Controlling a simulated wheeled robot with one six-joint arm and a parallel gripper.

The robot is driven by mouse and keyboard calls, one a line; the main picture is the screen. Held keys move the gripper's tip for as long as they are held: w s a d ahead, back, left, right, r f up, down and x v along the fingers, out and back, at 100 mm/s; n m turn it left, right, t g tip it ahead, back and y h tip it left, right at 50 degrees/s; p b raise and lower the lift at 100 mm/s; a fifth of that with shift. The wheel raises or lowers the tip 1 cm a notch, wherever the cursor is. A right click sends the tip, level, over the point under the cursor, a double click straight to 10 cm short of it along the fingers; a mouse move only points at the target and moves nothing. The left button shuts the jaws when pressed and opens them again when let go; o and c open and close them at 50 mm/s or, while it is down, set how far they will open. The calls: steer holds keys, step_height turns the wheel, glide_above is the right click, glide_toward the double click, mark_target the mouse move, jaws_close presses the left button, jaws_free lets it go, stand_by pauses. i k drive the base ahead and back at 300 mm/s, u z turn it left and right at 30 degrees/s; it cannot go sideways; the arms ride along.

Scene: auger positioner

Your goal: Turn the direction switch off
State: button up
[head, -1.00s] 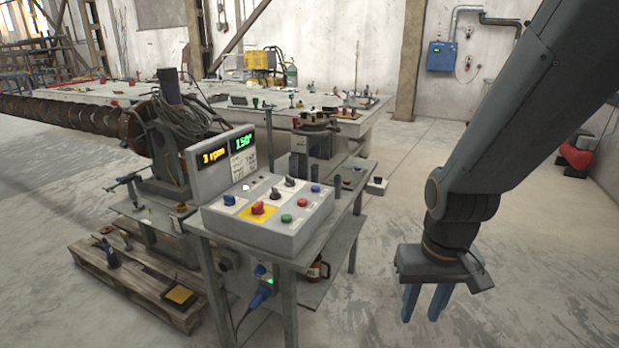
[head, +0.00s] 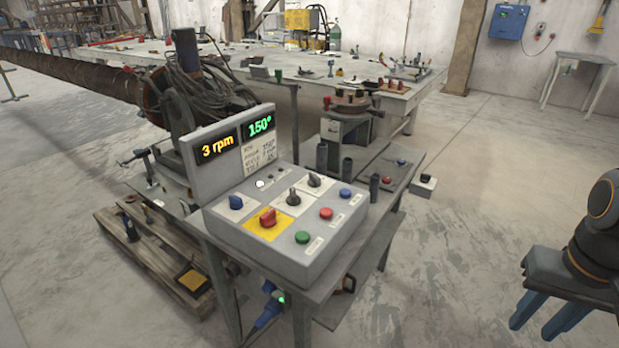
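The grey control box (head: 290,225) stands on a metal stand in the middle of the head view. I cannot read which one is the direction switch. The display (head: 217,147) behind shows 3 rpm and 150°. My gripper (head: 536,329) is at the lower right, well apart from the box. Its two blue fingers point down, apart and empty.
Green, red and blue push buttons (head: 326,213) line the box's right side. Dark upright cylinders (head: 347,171) stand beside the box. A wooden pallet (head: 140,240) lies at the left. A large pale table (head: 280,70) stands behind. The floor between box and gripper is clear.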

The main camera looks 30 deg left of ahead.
mark_target(293, 200)
steer(key=u, duration=0.2)
steer(key=i, duration=0.55)
steer(key=u, duration=0.9)
steer(key=i, duration=0.45)
steer(key=u, duration=0.5)
